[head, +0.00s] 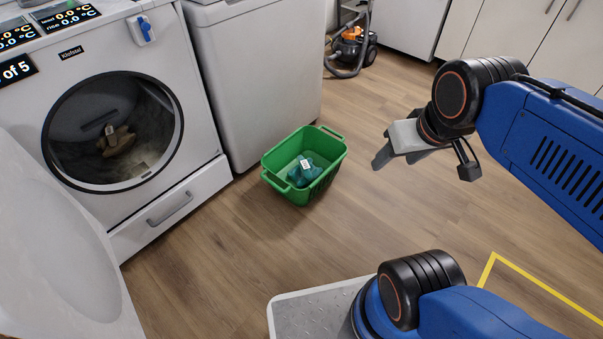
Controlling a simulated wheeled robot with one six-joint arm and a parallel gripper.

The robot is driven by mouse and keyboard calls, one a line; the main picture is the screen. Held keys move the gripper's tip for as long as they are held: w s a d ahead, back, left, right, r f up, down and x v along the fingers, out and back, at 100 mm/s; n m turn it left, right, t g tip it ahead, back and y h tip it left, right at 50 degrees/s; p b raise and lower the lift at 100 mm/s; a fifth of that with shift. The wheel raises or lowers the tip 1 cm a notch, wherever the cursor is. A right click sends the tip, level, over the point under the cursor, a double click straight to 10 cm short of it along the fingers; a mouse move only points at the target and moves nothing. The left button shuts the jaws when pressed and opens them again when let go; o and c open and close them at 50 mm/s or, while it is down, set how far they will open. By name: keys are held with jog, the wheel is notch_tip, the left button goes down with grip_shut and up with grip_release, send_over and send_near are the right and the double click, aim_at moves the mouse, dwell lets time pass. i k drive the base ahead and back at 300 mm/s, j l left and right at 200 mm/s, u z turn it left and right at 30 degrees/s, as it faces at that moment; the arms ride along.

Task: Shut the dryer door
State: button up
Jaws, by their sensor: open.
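The dryer (195,125) stands at the left, its round opening uncovered. A brown item (116,140) with a pale tag lies inside the drum. The dryer door (55,250) is swung open toward the camera at the lower left; its left part is cut off by the frame edge. My gripper (393,158) is open and empty, in the air right of the green basket and well apart from the door. Its fingers are partly hidden behind its own body.
A green basket (274,184) holding a teal item (304,170) stands on the floor before a white appliance (255,75). An orange and black vacuum cleaner (352,48) stands at the back. Yellow tape (545,288) marks the floor at right. Wooden floor between basket and door is clear.

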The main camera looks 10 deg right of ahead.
aim_at(62, 278)
jog(key=k+j+u, duration=0.25)
jog(key=j, duration=0.55)
jog(key=k+j+u, duration=0.2)
jog(key=j, duration=0.55)
jog(key=j+u, duration=0.25)
jog(key=j, duration=0.6)
jog(key=k+l, duration=0.95)
jog(key=i, duration=0.45)
